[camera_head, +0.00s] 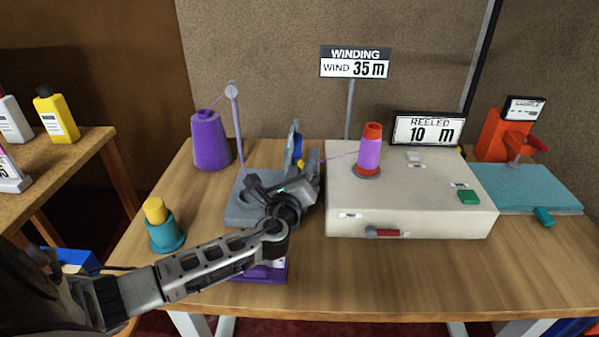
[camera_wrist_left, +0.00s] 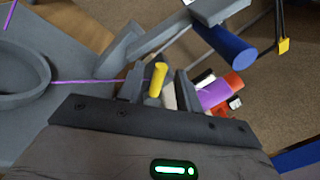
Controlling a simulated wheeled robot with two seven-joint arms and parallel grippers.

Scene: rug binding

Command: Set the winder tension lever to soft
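The winder's tension unit is a grey base (camera_head: 245,212) with a thin post and an upright part behind my gripper. A yellow lever (camera_head: 299,163) and a blue part (camera_head: 298,148) show there. In the left wrist view, the yellow lever (camera_wrist_left: 157,78) stands between the two fingers of my left gripper (camera_wrist_left: 160,88), with gaps on both sides. The blue cylinder (camera_wrist_left: 228,45) is just beyond. My left gripper (camera_head: 308,178) appears open at the unit's right side and hides part of it. The lever's setting marks cannot be read. My right gripper is not in view.
A cream winder box (camera_head: 400,190) carries a purple-wound red spool (camera_head: 370,150), a green button (camera_head: 468,196) and a red-tipped front handle (camera_head: 371,232). Purple yarn runs from a cone (camera_head: 209,140) over the post. A teal-and-yellow pot (camera_head: 165,228) stands left. The front table is mostly clear.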

